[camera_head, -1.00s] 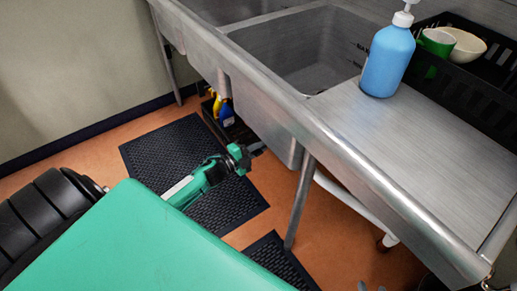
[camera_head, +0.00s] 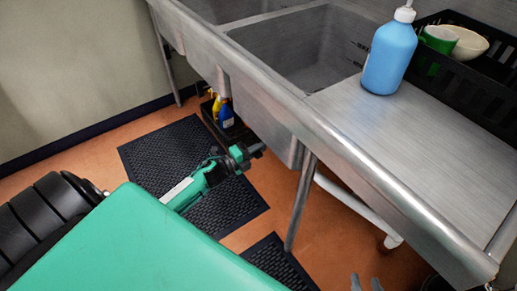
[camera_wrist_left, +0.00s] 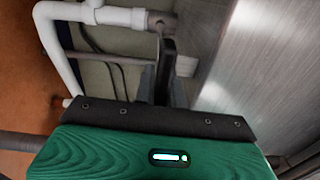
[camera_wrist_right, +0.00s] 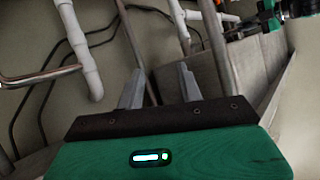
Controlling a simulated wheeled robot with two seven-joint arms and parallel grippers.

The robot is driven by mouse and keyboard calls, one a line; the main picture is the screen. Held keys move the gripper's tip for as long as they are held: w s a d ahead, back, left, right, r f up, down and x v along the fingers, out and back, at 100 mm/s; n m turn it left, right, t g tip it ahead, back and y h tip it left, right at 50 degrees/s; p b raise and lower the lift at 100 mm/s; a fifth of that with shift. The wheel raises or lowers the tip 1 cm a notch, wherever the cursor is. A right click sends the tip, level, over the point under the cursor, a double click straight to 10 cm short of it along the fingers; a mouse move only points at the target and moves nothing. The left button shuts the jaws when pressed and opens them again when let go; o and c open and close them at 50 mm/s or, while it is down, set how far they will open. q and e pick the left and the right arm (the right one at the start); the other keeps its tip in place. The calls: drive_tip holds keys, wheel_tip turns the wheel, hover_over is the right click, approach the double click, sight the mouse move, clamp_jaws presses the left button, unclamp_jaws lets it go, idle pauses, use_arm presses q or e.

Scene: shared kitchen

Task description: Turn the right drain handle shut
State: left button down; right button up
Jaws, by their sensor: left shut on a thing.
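The sink (camera_head: 300,100) runs diagonally across the head view, with its drain underneath hidden there. In the left wrist view, a drain fitting (camera_wrist_left: 160,19) joins a white pipe, and a dark lever, apparently the drain handle (camera_wrist_left: 168,46), comes down from it. My left gripper (camera_head: 257,149) reaches under the sink's front edge. Its fingers (camera_wrist_left: 170,80) are shut on that lever; the exact contact is dark and partly hidden. My right gripper (camera_head: 367,283) is low at the bottom edge of the head view. Its two fingers (camera_wrist_right: 160,86) are apart and empty in the right wrist view.
A sink leg (camera_head: 301,200) and a white pipe (camera_head: 358,208) stand right of my left gripper. White pipes (camera_wrist_right: 80,50) show near my right gripper. Spray bottles (camera_head: 222,110) are under the sink; a blue bottle (camera_head: 389,58) and black rack (camera_head: 470,80) stand on top.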

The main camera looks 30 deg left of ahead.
use_arm(q)
drive_tip(key=shift+f, duration=0.1)
drive_tip(key=c, duration=1.5)
unclamp_jaws()
drive_tip(key=shift+s, duration=0.1)
